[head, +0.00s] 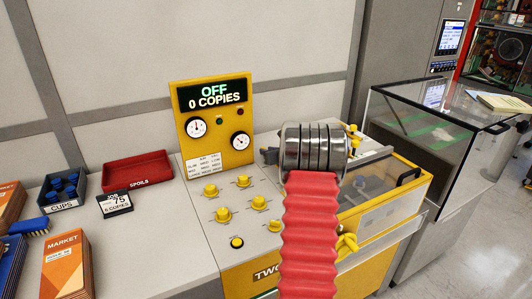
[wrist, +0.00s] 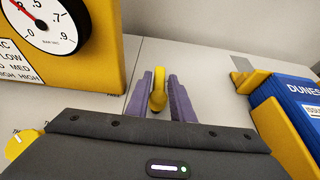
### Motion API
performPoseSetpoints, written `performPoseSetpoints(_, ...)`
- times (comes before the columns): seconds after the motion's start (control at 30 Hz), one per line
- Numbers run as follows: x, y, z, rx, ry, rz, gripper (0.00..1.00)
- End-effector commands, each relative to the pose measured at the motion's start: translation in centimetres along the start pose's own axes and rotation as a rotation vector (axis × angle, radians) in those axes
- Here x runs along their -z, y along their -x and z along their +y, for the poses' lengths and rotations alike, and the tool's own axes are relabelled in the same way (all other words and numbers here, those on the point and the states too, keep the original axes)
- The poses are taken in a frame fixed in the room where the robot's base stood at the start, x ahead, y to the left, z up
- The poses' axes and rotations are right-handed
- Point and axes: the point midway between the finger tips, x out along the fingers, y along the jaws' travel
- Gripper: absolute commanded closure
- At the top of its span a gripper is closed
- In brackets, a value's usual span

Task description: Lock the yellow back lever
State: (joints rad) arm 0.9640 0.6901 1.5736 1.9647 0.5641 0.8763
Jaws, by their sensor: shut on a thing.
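The yellow back lever (wrist: 157,97) stands up from the pale machine top in the middle of the wrist view. My gripper (wrist: 161,76) is shut on it, with one purple finger on each side. I cannot tell from these views whether the lever is locked.
A yellow panel (head: 216,125) reads OFF and 0 COPIES; its gauge (wrist: 45,25) is close left in the wrist view. A blue printed stack (wrist: 290,108) in a yellow holder is close right. Several yellow knobs (head: 224,214) sit on the console. A red tray (head: 138,168) stands left.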

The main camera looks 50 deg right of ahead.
Motion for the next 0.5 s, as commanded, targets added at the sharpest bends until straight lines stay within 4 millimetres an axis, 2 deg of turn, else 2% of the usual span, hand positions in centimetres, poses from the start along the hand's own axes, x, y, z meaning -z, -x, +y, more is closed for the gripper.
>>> performPoseSetpoints(0.27, 0.14, 0.08, 0.01, 0.001, -0.001, 0.002, 1.0)
performPoseSetpoints(0.3, 0.14, 0.08, 0.0, 0.001, -0.001, 0.002, 0.78)
performPoseSetpoints(0.5, 0.11, 0.09, -0.06, 0.001, -0.001, 0.002, 0.66)
